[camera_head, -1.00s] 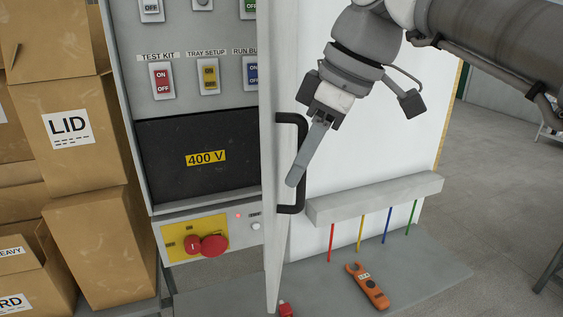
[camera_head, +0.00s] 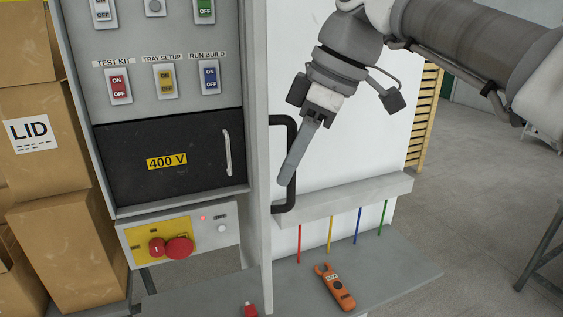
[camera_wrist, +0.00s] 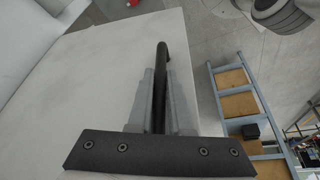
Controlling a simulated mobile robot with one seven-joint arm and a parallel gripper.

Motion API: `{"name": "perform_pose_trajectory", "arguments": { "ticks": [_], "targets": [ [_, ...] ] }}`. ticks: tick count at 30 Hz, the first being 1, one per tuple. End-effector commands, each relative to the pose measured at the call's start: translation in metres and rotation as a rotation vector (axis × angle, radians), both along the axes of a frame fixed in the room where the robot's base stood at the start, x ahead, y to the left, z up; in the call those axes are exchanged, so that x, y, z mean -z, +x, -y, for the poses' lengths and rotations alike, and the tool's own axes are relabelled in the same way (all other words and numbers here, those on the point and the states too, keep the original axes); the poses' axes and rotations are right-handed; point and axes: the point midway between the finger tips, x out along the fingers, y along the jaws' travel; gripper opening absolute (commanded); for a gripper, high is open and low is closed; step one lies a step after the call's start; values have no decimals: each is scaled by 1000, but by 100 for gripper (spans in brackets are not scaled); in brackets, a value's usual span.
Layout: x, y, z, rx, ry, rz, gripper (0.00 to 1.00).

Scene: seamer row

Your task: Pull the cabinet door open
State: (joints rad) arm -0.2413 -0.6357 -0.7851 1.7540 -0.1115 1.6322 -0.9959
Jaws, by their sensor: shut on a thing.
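The cabinet door (camera_head: 257,150) stands open and is seen nearly edge-on in the head view. Its pale face (camera_wrist: 70,90) fills much of the wrist view. A black bar handle (camera_head: 291,165) is fixed to the door. My gripper (camera_head: 289,175) is shut on this handle. In the wrist view the handle (camera_wrist: 161,75) runs between my two fingers. The cabinet (camera_head: 80,120) shows its inside, with rows of switches, a dark 400 V panel (camera_head: 190,158) and a red button (camera_head: 179,248).
A grey shelf (camera_head: 390,275) below holds an orange clamp meter (camera_head: 334,287) and a small red thing (camera_head: 249,310). Coloured rods hang from a grey rail (camera_head: 350,203). Cardboard boxes (camera_head: 65,240) stand at left.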

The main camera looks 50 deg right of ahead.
Motion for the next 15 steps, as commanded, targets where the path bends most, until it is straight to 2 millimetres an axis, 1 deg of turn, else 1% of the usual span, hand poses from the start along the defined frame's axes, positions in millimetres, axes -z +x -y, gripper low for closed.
{"name": "perform_pose_trajectory", "arguments": {
  "ticks": [6,15],
  "targets": [
    [-1,-3,5,12,-1,3,0],
    [-1,-4,6,15,-1,2,0]
  ]
}}
